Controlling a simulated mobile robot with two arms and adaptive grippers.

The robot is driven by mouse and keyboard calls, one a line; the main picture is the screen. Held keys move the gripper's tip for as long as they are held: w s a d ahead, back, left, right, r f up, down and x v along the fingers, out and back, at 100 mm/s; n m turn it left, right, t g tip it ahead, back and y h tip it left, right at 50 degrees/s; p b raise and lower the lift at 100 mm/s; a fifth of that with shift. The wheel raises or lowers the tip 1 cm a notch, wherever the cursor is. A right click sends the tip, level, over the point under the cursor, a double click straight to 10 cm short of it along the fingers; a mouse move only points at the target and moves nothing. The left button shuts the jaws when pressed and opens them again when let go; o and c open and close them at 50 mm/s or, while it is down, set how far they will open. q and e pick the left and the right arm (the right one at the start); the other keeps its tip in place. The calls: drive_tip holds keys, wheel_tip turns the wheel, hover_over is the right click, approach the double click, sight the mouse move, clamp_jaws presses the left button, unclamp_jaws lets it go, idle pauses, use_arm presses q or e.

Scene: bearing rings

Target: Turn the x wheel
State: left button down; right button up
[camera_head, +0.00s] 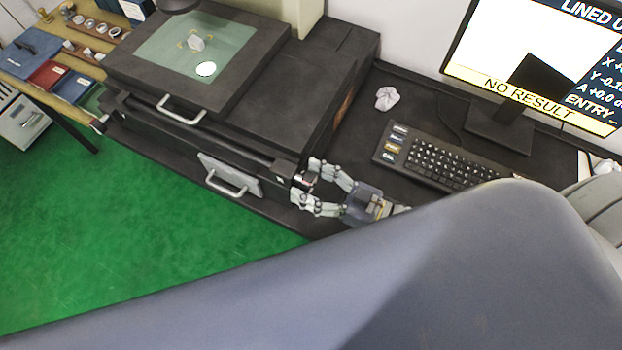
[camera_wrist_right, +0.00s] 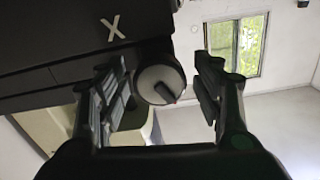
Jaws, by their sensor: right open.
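The x wheel (camera_wrist_right: 158,84) is a round knob with a pale face, a dark rim and a small dark handle. It sits below a white X mark on the dark machine (camera_wrist_right: 60,45) in the right wrist view. In the head view the wheel (camera_head: 308,178) is at the machine's front right corner, partly hidden by fingers. My right gripper (camera_head: 304,184) is open, with one finger on each side of the wheel. In the wrist view the right gripper (camera_wrist_right: 160,78) shows gaps, clearest on the right; I cannot tell whether either finger touches. My left gripper is not in view.
The machine's glass stage (camera_head: 190,50) carries small pale pieces. A front handle (camera_head: 226,182) is left of the wheel. Green floor is open at the left.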

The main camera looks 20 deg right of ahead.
drive_tip(key=shift+c, duration=0.8)
drive_tip(key=c, duration=0.9)
drive_tip(key=shift+n, duration=0.5)
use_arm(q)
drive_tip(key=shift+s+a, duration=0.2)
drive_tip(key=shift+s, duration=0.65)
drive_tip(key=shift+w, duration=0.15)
use_arm(e)
drive_tip(key=o, duration=1.1)
drive_tip(key=shift+c, duration=0.2)
drive_tip(key=shift+s+d, duration=0.1)
drive_tip(key=shift+d, duration=0.05)
drive_tip(key=v, duration=1.1)
drive_tip(key=shift+s+d, duration=0.25)
